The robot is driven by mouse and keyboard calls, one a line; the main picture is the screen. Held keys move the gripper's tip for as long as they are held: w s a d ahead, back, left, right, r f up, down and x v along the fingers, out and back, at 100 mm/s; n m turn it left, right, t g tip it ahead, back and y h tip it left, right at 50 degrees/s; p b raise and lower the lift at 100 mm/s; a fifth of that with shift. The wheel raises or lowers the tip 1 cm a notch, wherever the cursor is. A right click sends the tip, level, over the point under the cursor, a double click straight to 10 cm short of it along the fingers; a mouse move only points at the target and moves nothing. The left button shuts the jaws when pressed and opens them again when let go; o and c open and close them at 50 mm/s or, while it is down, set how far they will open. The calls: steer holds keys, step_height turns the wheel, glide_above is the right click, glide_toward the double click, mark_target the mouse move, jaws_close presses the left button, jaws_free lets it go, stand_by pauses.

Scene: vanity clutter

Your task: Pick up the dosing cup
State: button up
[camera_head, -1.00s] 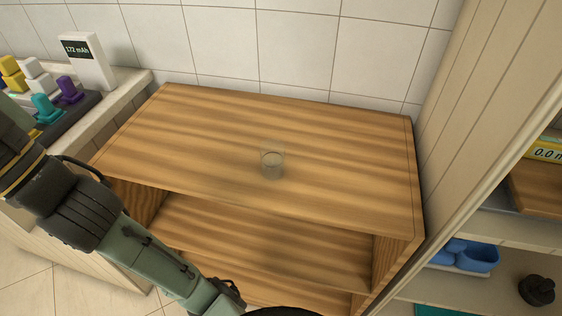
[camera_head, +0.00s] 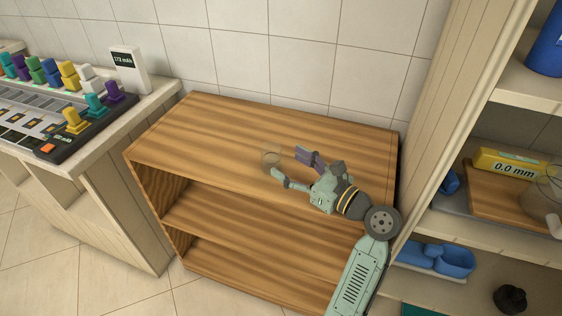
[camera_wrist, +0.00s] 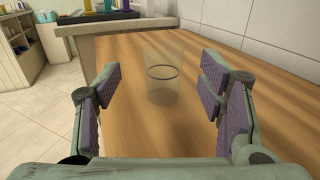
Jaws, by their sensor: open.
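The dosing cup (camera_head: 271,158) is a small, clear, see-through cup standing upright on the wooden cabinet top (camera_head: 200,125). In the wrist view the cup (camera_wrist: 163,80) shows a dark ring around it and stands ahead of my gripper, between the lines of its two fingers. My gripper (camera_head: 289,166) is open and empty, just to the right of the cup in the head view. In the wrist view the purple-padded fingers of my gripper (camera_wrist: 158,90) are spread wide on either side, with the cup a little beyond or at the tips; contact cannot be made out.
The cabinet top around the cup is clear. A tiled wall (camera_head: 270,60) rises behind it. A counter at left holds a device with coloured knobs (camera_head: 70,95) and a white display (camera_head: 128,70). A shelf unit at right holds a yellow box (camera_head: 510,163) and a blue item (camera_head: 440,260).

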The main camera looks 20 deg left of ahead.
mark_target(278, 155)
steer(key=p+x, duration=0.1)
steer(key=x, duration=0.6)
steer(key=shift+w+p, duration=0.2)
steer(key=shift+p, duration=0.15)
steer(key=shift+c, duration=0.2)
steer(key=c, duration=1.2)
